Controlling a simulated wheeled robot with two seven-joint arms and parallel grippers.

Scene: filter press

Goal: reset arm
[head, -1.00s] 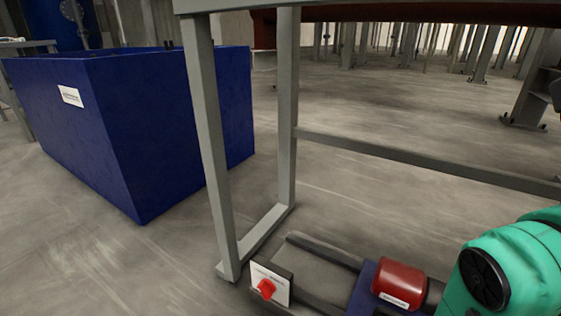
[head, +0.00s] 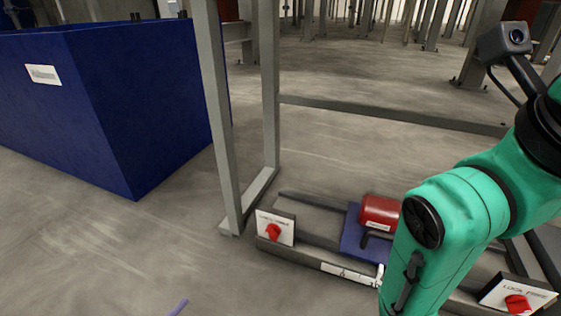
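My green right arm (head: 455,215) comes in from the right side of the head view. Its upper links cross in front of the low skid with the red motor. Neither gripper shows in the view, so I cannot see whether they hold anything. A dark camera-like part (head: 503,42) on a bracket stands above the arm at the upper right.
A large blue tank (head: 110,110) stands at the left. A grey steel frame (head: 215,120) rises in the middle. Below it are a red motor (head: 379,212), a left red-knob switch (head: 274,229) and a right one (head: 517,298). Bare floor (head: 90,240) lies front left.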

